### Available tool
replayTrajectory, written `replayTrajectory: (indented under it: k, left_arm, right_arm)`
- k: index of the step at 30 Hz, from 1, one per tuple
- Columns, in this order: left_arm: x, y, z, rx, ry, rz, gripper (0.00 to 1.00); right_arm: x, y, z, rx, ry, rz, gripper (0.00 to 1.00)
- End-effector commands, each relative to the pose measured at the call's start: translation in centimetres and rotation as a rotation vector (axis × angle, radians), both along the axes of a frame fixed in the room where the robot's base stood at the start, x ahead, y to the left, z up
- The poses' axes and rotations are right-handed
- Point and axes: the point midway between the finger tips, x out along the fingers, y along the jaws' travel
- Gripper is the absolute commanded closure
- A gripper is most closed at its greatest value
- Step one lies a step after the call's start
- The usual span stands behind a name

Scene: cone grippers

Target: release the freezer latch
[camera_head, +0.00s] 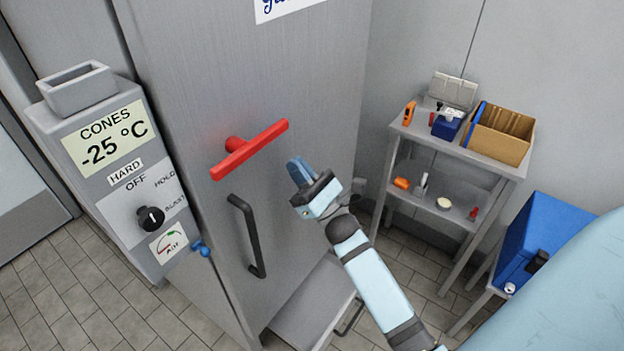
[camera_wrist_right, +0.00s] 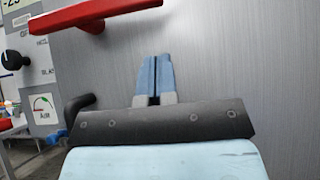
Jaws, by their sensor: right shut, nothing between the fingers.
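A red T-shaped latch handle (camera_head: 250,149) sticks out from the grey freezer door (camera_head: 200,60). Its bar slants, with the right end higher in the head view. It also shows at the top left of the right wrist view (camera_wrist_right: 95,15). My right gripper (camera_head: 295,168) is shut and empty, in front of the door, to the right of and below the red bar, apart from it. Its blue fingers are together in the right wrist view (camera_wrist_right: 153,76). A black door handle (camera_head: 248,238) is below the latch. My left gripper is not in view.
A control box (camera_head: 120,165) with a black knob (camera_head: 150,218) stands left of the door. At the right are a shelf (camera_head: 470,165) with small items and a cardboard box (camera_head: 498,135), and a blue box (camera_head: 545,240). A grey step (camera_head: 310,300) is below the door.

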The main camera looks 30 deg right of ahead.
Motion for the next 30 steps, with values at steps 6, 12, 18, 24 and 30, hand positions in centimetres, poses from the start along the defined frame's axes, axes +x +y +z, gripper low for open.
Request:
replayTrajectory:
  k: [6,12,18,24,30]
  left_arm:
    - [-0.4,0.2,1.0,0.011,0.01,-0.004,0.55]
    - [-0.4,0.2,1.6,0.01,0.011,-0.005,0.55]
    - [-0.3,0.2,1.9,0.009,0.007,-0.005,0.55]
    - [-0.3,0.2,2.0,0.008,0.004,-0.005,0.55]
    - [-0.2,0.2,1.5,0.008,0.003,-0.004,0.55]
  right_arm:
    - [1.4,0.5,3.7,-0.001,0.0,0.001,1.0]
    - [1.4,0.5,5.3,0.001,0.0,0.001,1.0]
    - [1.4,0.5,5.4,0.001,0.001,0.0,1.0]
    - [1.4,0.5,5.4,0.001,0.0,0.001,1.0]
    - [1.9,0.4,5.5,-0.023,-0.008,0.001,1.0]
